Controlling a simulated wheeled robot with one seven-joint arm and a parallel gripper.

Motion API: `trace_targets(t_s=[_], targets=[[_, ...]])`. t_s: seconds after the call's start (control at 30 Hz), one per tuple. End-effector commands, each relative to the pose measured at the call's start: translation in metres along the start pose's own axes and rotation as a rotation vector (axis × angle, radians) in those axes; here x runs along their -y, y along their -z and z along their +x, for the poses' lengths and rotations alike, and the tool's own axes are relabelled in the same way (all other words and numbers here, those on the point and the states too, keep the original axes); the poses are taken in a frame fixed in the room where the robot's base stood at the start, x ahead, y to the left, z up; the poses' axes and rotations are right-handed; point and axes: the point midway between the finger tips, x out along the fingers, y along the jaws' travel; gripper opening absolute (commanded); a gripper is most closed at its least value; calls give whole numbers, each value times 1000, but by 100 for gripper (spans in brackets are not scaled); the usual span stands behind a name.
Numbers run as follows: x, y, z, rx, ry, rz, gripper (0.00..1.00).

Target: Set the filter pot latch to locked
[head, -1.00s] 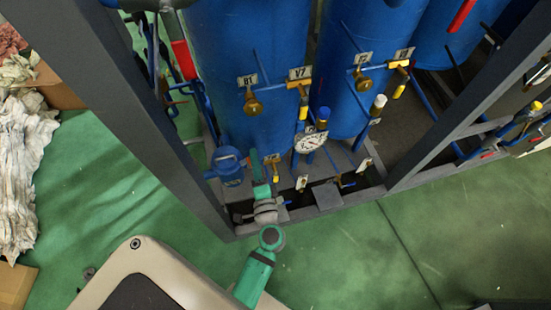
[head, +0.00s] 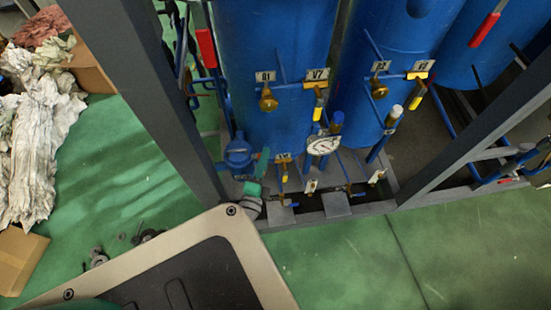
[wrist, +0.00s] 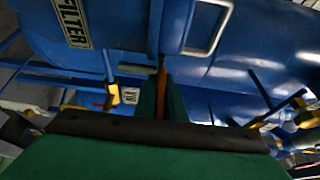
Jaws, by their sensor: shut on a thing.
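The filter pot (head: 237,156) is a small blue vessel at the foot of the rack in the head view. In the wrist view its blue body (wrist: 115,25) fills the upper left and carries a FILTER label (wrist: 72,22). My gripper (head: 258,168) is just right of the pot, its green fingers also showing in the wrist view (wrist: 161,92). The fingers are closed around a thin reddish-brown bar (wrist: 162,75), apparently the pot latch. Its lower part is hidden by the fingers, and I cannot tell its locked state.
Large blue tanks (head: 275,60) with valves, tags and a gauge (head: 323,145) stand right of the pot. A grey rack post (head: 150,95) rises at left. Rags (head: 35,150) and boxes lie farther left. Green floor is open at front right.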

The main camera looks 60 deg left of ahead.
Motion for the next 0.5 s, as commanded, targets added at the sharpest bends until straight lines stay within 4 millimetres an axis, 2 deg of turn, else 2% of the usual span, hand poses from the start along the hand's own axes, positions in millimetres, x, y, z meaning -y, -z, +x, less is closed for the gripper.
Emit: trace_targets(t_s=[0.2, 0.5], targets=[[-1, -10, -2, 2, -2, 0, 0], [-1, -12, -2, 2, -2, 1, 0]])
